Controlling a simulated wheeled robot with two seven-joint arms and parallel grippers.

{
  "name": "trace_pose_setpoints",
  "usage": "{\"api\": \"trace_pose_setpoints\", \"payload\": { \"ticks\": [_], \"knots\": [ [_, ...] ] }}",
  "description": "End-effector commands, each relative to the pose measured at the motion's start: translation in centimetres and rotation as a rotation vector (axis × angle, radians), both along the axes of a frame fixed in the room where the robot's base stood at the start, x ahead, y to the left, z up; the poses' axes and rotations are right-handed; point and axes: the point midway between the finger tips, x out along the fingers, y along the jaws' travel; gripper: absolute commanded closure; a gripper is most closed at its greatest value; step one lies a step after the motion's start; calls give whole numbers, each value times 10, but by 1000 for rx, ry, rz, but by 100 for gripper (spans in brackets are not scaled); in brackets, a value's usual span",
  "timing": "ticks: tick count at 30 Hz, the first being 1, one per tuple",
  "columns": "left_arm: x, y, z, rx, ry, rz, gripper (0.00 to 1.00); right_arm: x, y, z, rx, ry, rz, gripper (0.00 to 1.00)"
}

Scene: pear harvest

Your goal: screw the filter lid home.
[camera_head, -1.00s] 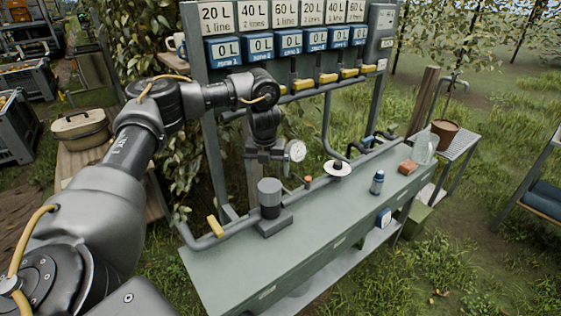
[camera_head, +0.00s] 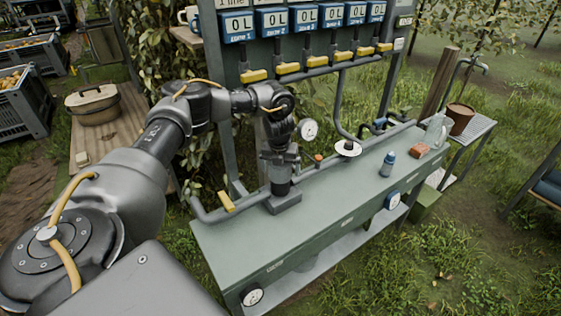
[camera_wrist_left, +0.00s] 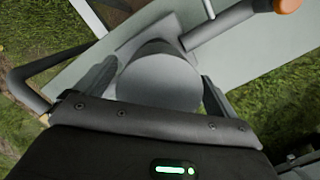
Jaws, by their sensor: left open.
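The filter is a grey cylinder (camera_head: 281,189) standing upright on a square block (camera_head: 284,203) at the near left of the green bench. Its round, flat grey lid (camera_wrist_left: 158,82) fills the middle of the left wrist view. My left gripper (camera_head: 280,168) points down over the filter and is open. Its two fingers stand on either side of the lid in the wrist view; I cannot tell whether they touch it. The gripper hides the top of the filter in the head view. My right gripper is not in view.
The bench (camera_head: 340,205) also bears a blue bottle (camera_head: 388,163), a brick-red block (camera_head: 420,150) and a white disc (camera_head: 348,148). A pipe with a yellow-handled valve (camera_head: 227,201) runs along its back edge. A panel with yellow valves (camera_head: 288,67) stands behind.

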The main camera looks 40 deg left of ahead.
Motion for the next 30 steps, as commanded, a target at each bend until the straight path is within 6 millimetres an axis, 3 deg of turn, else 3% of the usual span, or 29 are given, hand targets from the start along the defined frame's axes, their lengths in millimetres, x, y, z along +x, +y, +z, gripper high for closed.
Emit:
{"api": "trace_pose_setpoints", "payload": {
  "ticks": [9, 19, 22, 30],
  "knots": [
    [0, 1, -2, 0, -1, 1, 7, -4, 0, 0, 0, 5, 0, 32],
    [0, 1, -2, 0, -1, 1, 50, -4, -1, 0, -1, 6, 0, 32],
    [0, 1, -2, 0, 0, -13, 51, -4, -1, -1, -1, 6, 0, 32],
    [0, 2, -4, 0, -1, -386, 51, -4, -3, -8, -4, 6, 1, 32]
  ]
}}
